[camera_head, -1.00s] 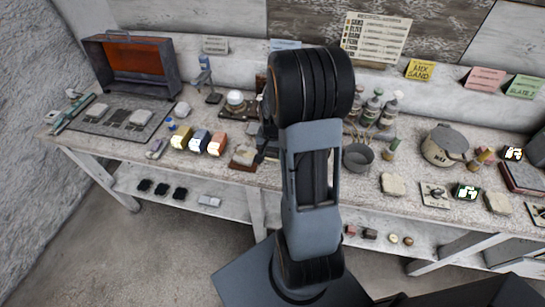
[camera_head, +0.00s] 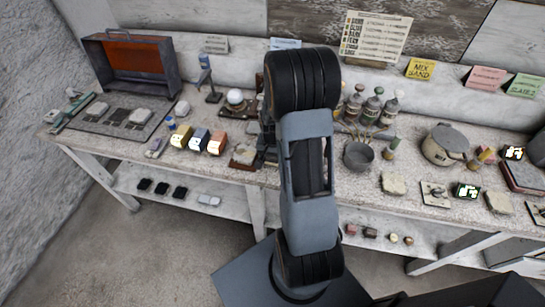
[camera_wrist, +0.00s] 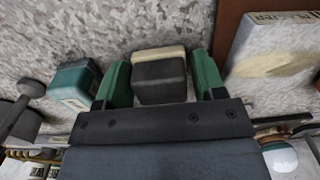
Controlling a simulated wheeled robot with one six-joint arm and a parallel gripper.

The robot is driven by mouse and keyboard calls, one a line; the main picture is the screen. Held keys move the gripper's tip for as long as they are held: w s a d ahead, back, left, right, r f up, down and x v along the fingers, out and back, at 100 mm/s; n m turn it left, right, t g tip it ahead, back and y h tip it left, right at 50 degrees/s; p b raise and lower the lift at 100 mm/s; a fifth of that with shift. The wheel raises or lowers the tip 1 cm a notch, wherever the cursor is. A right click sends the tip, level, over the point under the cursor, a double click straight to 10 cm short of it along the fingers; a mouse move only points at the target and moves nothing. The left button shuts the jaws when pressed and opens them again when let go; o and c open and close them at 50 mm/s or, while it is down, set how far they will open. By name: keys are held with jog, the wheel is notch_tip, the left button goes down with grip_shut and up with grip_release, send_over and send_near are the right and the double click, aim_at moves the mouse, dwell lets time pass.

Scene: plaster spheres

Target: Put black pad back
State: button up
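The black pad is a small block with a black near part and a cream far part (camera_wrist: 158,75). A teal-and-white block (camera_wrist: 73,85) stands just left of the left finger. In the head view my arm hides the gripper and the block. Three dark pads (camera_head: 162,188) lie on the lower shelf at left; I cannot tell whether they are of the same kind.
A pale plaster block (camera_wrist: 275,45) on a brown board lies right of the gripper in the wrist view. A grey pot (camera_head: 358,156) and bottles (camera_head: 372,108) stand right of my arm.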

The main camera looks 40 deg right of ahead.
jog(key=shift+o, duration=1.2)
notch_tip(320, 180, up, 12)
jog(key=s+a+r+n+t, duration=0.2)
jog(key=s+a+r+n, duration=0.2)
jog(key=a, duration=0.3)
jog(key=s+a+r+n+t, duration=0.2)
jog(key=s+a+r+n, duration=0.3)
jog(key=a, duration=0.3)
jog(key=shift+s+r, duration=0.3)
jog(key=shift+s, duration=0.15)
